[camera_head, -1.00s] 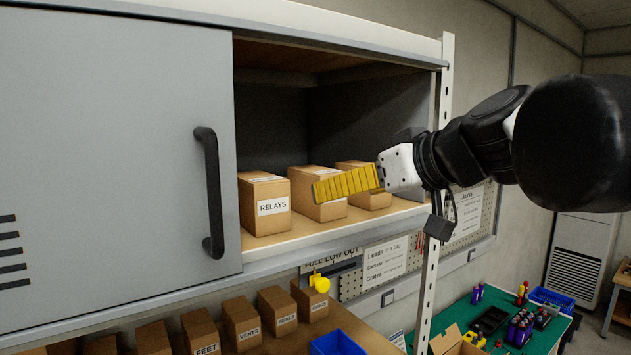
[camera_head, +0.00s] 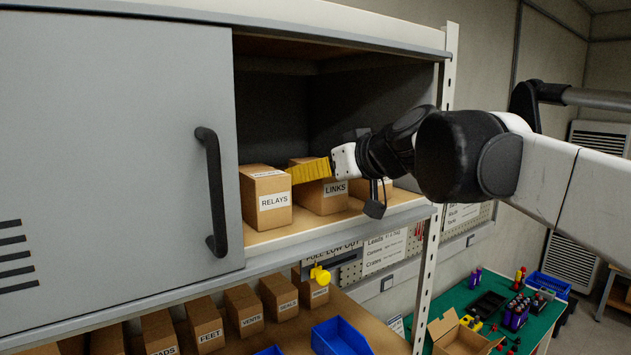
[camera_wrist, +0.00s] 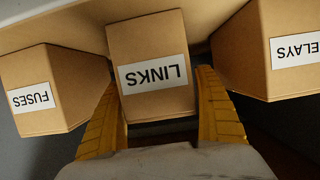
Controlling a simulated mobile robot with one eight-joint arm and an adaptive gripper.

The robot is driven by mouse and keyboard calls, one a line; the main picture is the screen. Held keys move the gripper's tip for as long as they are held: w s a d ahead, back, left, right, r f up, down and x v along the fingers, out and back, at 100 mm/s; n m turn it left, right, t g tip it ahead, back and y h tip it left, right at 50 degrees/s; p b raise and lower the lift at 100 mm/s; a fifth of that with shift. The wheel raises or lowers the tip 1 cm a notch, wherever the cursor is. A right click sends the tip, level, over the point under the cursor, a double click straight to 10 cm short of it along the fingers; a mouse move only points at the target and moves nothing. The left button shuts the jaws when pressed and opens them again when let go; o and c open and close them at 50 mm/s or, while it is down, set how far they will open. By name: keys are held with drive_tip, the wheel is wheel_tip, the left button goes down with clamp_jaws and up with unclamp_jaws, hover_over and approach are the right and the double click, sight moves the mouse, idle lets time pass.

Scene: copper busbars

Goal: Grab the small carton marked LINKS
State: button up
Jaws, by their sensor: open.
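The LINKS carton (camera_head: 322,203) is a small brown box with a white label, upright on the cupboard shelf between two other cartons. In the wrist view the LINKS carton (camera_wrist: 150,40) appears upside down, in the middle. My gripper (camera_head: 297,172) has yellow ribbed fingers and reaches in from the right, over the carton's top in the head view. In the wrist view my gripper (camera_wrist: 159,82) is open, with one finger to each side of the carton. I cannot tell whether either finger touches it. The fingers hide part of the carton's top in the head view.
The RELAYS carton (camera_head: 266,200) stands close on the left, and the FUSES carton (camera_wrist: 38,92) on the other side. A grey sliding door (camera_head: 110,150) with a black handle (camera_head: 212,190) covers the cupboard's left. More cartons and a blue bin (camera_head: 340,338) sit below.

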drive_tip(key=shift+s, duration=0.3)
drive_tip(key=shift+c, duration=0.2)
drive_tip(key=shift+w, duration=0.1)
drive_tip(key=c, duration=1.5)
drive_tip(key=shift+r, duration=0.1)
